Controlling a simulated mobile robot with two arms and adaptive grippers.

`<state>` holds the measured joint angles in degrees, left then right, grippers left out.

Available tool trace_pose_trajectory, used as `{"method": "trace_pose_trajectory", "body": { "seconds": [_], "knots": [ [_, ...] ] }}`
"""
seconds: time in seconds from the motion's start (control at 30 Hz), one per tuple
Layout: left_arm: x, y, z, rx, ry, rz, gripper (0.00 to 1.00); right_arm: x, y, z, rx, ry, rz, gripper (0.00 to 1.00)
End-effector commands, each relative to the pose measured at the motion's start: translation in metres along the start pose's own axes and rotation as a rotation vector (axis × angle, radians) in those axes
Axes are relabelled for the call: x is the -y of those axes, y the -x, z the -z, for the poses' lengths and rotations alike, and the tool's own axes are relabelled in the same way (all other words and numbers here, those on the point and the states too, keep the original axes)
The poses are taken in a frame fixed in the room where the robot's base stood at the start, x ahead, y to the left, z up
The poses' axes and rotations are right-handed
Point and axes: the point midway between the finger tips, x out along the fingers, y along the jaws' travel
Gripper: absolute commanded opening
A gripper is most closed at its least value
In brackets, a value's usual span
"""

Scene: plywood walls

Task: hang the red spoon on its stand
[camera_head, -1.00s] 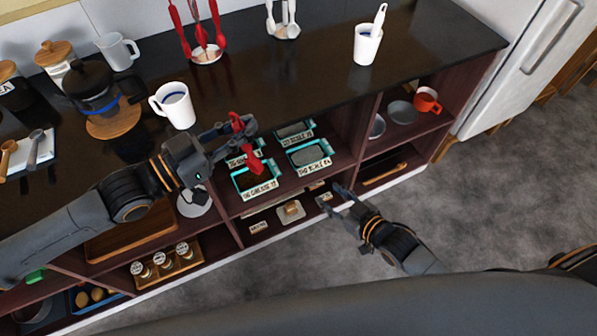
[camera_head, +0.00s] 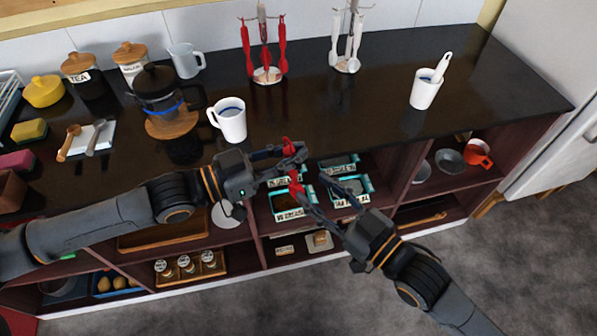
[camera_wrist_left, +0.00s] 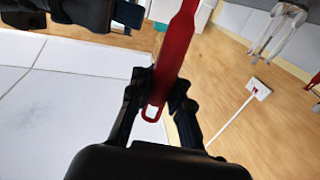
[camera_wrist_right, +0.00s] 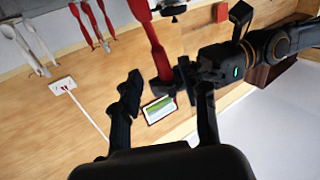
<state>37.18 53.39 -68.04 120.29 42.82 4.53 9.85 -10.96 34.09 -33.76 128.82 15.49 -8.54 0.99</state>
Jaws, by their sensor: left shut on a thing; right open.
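My left gripper (camera_head: 298,152) is shut on the red spoon (camera_head: 296,184), near the end of its handle with the loop. The left wrist view shows the spoon (camera_wrist_left: 177,45) between the fingers. In the head view the spoon hangs down in front of the counter edge, partly hidden by the grippers. My right gripper (camera_head: 312,186) is open, its fingers close to the spoon. In the right wrist view the spoon (camera_wrist_right: 154,45) stands just beyond the fingers, nearer the right one; contact cannot be told. The red-utensil stand (camera_head: 267,76) is at the counter's back, with several red tools hanging.
A white-utensil stand (camera_head: 346,64) is right of the red one. A white mug (camera_head: 231,125) and a coffee press (camera_head: 160,95) are left of the stand; a white cup (camera_head: 425,92) is at right. Teal-rimmed bins (camera_head: 290,213) sit on the shelf below. Counter before the stands is clear.

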Motion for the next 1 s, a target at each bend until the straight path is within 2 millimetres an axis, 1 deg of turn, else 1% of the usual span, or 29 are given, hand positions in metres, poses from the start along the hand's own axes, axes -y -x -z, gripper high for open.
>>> {"method": "trace_pose_trajectory", "body": {
  "seconds": [0.03, 0.2, 0.3, 0.4, 0.57, 0.83, 0.87, 0.9, 0.97, 1.0],
  "knots": [
    [0.0, 0.0, 0.0, 0.0, 0.0, 0.0, 0.0, -0.001, -0.012, 0.002, -0.005, -0.001, -0.001, 0.44],
    [0.0, 0.0, 0.0, 0.0, 0.0, 0.0, 0.0, -0.001, -0.043, 0.001, -0.003, 0.0, -0.001, 0.44],
    [0.0, 0.0, 0.0, 0.0, 0.0, 0.0, 0.0, 0.0, -0.057, 0.001, -0.001, 0.0, 0.0, 0.44],
    [0.0, 0.0, 0.0, 0.0, 0.0, 0.0, 0.0, 0.0, -0.067, 0.0, -0.001, 0.0, -0.001, 0.44],
    [0.0, 0.0, 0.0, 0.0, 0.0, 0.0, 0.0, 0.0, -0.074, 0.0, 0.0, 0.0, 0.0, 0.44],
    [0.0, 0.0, 0.0, 0.0, 0.0, 0.0, 0.0, 0.0, -0.075, 0.0, 0.001, 0.0, 0.0, 0.44],
    [0.0, 0.0, 0.0, 0.0, 0.0, 0.0, 0.0, 0.0, -0.075, 0.0, 0.001, 0.0, 0.0, 0.38],
    [0.0, 0.0, 0.0, 0.0, 0.0, 0.0, 0.0, 0.0, -0.075, 0.0, 0.001, 0.0, 0.0, 0.29],
    [0.0, 0.0, 0.0, 0.0, 0.0, 0.0, 0.0, 0.0, -0.075, 0.0, 0.001, 0.0, 0.0, 0.17],
    [0.0, 0.0, 0.0, 0.0, 0.0, 0.0, 0.0, 0.0, -0.075, 0.0, 0.001, 0.0, 0.0, 0.09]
  ]
}}
